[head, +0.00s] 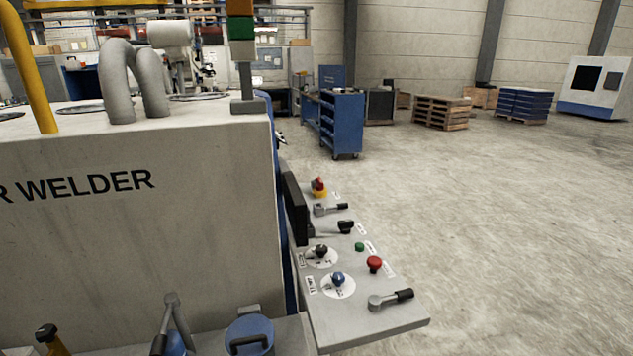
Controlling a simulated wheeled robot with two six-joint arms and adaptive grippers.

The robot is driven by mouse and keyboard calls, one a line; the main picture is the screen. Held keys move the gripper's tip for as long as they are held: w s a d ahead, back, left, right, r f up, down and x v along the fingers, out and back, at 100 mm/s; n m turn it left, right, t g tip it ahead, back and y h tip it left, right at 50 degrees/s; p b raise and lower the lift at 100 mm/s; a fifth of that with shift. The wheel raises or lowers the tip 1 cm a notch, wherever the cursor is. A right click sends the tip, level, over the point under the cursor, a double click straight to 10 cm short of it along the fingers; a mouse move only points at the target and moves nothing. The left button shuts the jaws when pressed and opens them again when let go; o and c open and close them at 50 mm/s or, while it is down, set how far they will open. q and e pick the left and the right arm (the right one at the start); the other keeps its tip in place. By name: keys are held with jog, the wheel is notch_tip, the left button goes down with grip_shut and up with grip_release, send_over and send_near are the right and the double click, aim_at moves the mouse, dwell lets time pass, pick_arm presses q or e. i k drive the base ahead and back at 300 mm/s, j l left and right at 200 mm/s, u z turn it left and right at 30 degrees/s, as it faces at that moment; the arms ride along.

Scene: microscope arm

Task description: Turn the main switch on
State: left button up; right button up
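The control panel (345,300) sticks out from the right side of the welder. A red knob on a yellow base (318,188), at its far end, looks like the main switch. Its label is too small to read, and I cannot tell its setting. Nearer on the panel are a black rotary knob (321,251) and a blue rotary knob (338,279), each on a white dial. A red mushroom button (374,263) and a small green button (359,246) are beside them. Neither of my grippers shows.
The large grey welder body (140,240) fills the left side. Open concrete floor lies to the right. A blue cabinet (342,125) and pallets (441,111) stand farther back.

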aim_at(319, 186)
jog(key=i+l+z, duration=0.2)
jog(key=l, duration=0.15)
jog(key=l+z, duration=0.25)
jog(key=i+l+z, duration=0.2)
jog(key=l, duration=0.25)
jog(key=l+z, duration=0.25)
jog(key=i+l+z, duration=0.2)
jog(key=i+l, duration=0.3)
jog(key=i+l+z, duration=0.2)
jog(key=i+l, duration=0.2)
jog(key=i, duration=0.2)
jog(key=i+j+u, duration=0.15)
jog(key=i+u, duration=0.25)
jog(key=i+j+u, duration=0.1)
jog(key=u, duration=0.3)
jog(key=i+l+u, duration=0.1)
jog(key=i+u, duration=0.3)
jog(key=i+l+u, duration=0.2)
jog(key=i+u, duration=0.2)
jog(key=k, duration=0.05)
